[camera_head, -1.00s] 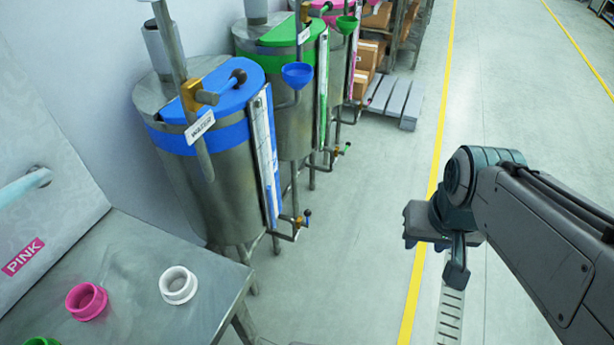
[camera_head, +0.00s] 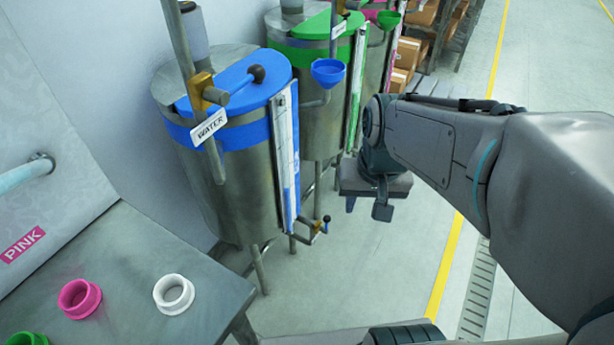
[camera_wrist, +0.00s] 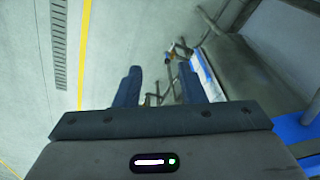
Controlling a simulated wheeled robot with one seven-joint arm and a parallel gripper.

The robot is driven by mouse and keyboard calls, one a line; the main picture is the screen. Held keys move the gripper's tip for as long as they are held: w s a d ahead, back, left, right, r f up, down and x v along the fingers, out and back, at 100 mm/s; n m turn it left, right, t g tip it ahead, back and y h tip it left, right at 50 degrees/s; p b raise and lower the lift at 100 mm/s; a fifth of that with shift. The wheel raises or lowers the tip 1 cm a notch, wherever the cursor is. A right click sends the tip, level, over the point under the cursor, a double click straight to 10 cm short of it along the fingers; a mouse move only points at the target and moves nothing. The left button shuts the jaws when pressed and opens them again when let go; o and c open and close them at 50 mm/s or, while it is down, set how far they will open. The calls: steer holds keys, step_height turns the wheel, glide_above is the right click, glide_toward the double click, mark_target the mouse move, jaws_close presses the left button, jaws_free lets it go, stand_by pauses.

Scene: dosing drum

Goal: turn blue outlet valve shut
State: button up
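The blue outlet valve (camera_head: 325,222) sits low on the front of the blue-banded WATER drum (camera_head: 205,185), on a thin pipe. It has a brass body and a short handle with a dark blue knob, which points up from the body. A brass valve with a dark knob also shows in the wrist view (camera_wrist: 180,49), beyond the fingers and right of centre. My gripper (camera_head: 366,206) is right of the valve and higher in the head view, apart from it. In the wrist view my gripper (camera_wrist: 158,86) has its two fingers spread with nothing held between them.
A blue funnel (camera_head: 328,72) juts out above the valve. A metal table (camera_head: 130,280) with pink, white and green rings is at the lower left. Open floor lies right of the valve.

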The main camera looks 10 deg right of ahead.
steer(key=w+f+m+g+y+b, duration=0.1)
steer(key=w+f+m+b, duration=0.15)
steer(key=w+f, duration=0.35)
steer(key=w+f+m+g+y+b, duration=0.15)
steer(key=w+f+b, duration=0.25)
steer(key=f, duration=0.4)
steer(key=m+t+y+b, duration=0.8)
steer(key=m+y+b, duration=0.6)
steer(key=m+b, duration=0.35)
glide_toward(326, 225)
steer(key=r+b+x, duration=0.1)
steer(key=b+x, duration=0.1)
steer(key=x, duration=1)
steer(key=shift+w+d+b, duration=0.2)
steer(key=shift+w+b, duration=0.1)
steer(key=shift+b, duration=0.1)
jaws_close()
